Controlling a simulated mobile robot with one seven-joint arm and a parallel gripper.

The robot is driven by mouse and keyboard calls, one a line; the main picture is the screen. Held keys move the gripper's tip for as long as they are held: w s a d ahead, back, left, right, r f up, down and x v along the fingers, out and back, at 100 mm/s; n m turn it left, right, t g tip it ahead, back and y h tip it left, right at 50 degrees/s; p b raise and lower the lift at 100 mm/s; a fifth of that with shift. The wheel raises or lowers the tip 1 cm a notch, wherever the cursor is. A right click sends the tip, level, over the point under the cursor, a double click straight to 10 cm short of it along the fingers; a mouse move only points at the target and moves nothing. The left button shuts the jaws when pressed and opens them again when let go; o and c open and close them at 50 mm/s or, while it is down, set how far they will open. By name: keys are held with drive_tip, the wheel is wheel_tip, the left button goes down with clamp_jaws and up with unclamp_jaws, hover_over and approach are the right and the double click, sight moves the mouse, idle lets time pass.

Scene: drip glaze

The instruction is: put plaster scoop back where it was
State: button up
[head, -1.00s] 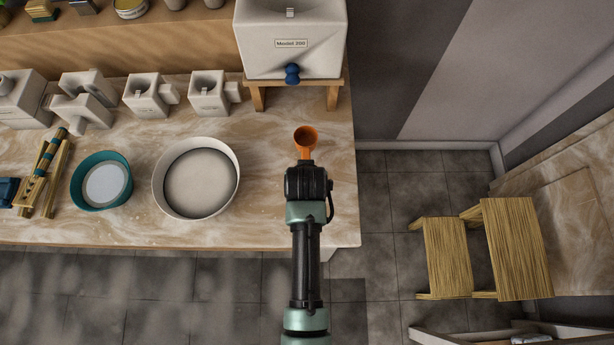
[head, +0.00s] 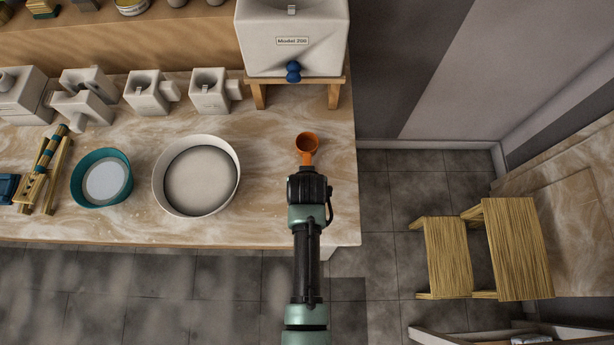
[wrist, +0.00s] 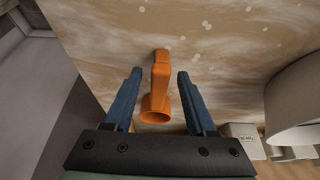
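The orange plaster scoop (head: 307,143) is at the right part of the marble-look counter, right of the white bowl. In the wrist view the scoop (wrist: 160,78) lies between the two blue fingers of my gripper (wrist: 159,73), its round cup toward the palm and its handle pointing away. A gap shows on each side of the handle, so my gripper is open around the scoop and not clamped on it. In the head view my gripper (head: 307,172) is over the handle end and hides part of it. Whether the scoop rests fully on the counter is hard to tell.
A white bowl (head: 158,188) and a teal bowl (head: 80,191) stand to the left. A white container labelled Model 200 (head: 292,58) on a wooden stand (head: 258,95) is behind the scoop. White moulds (head: 148,96) line the back. The counter around the scoop is clear.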

drive_tip(key=shift+r, duration=0.1)
drive_tip(key=v, duration=1.2)
drive_tip(key=w+r+t, duration=0.4)
drive_tip(key=w+r, duration=0.1)
drive_tip(key=r, duration=0.7)
drive_tip(key=w+r+t, duration=0.4)
drive_tip(key=w+r, duration=0.1)
drive_tip(key=r, duration=0.7)
drive_tip(key=w+r+t, duration=0.4)
drive_tip(key=w+r, duration=0.1)
drive_tip(key=r, duration=0.6)
drive_tip(key=s+r+t, duration=0.3)
drive_tip(key=s+r, duration=0.1)
drive_tip(key=r, duration=0.6)
drive_tip(key=s+r+t, duration=0.4)
drive_tip(key=r, duration=0.7)
drive_tip(key=s+r+t, duration=0.3)
drive_tip(key=s+r, duration=0.2)
drive_tip(key=r, duration=0.6)
drive_tip(key=shift+t+p, duration=0.4)
drive_tip(key=shift+p, duration=0.05)
